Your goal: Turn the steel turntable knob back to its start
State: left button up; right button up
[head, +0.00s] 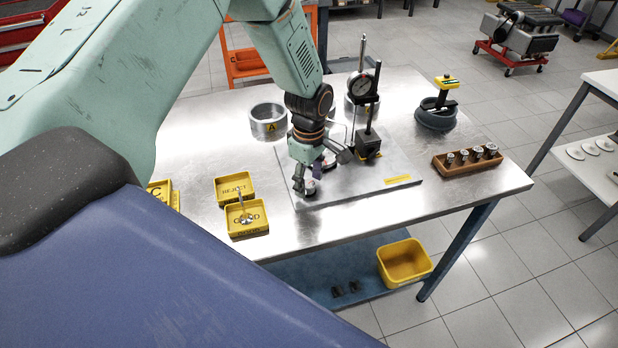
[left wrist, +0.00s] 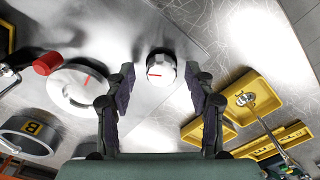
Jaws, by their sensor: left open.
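The steel turntable knob (head: 311,187) is a small round silver knob on the grey plate, near the plate's front left. In the left wrist view the knob (left wrist: 161,70) shows a short red line, which lies nearly level in the picture. My left gripper (head: 319,173) points down at the knob. In the left wrist view its open fingers (left wrist: 160,76) stand on either side of the knob, with visible gaps. The turntable disc (left wrist: 80,88), pale with a red mark, lies left of the knob. In the head view my gripper mostly hides the disc. My right gripper is not in view.
A dial gauge stand (head: 368,138) rises on the plate behind my gripper. Yellow REJECT (head: 234,187) and GOOD (head: 247,228) trays lie left; the GOOD tray holds a valve. A wooden rack (head: 468,163) stands right.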

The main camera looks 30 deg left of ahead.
pick_arm(q)
jog(key=shift+s, duration=0.1)
jog(key=shift+s, duration=0.1)
jog(key=c, duration=0.7)
grip_shut()
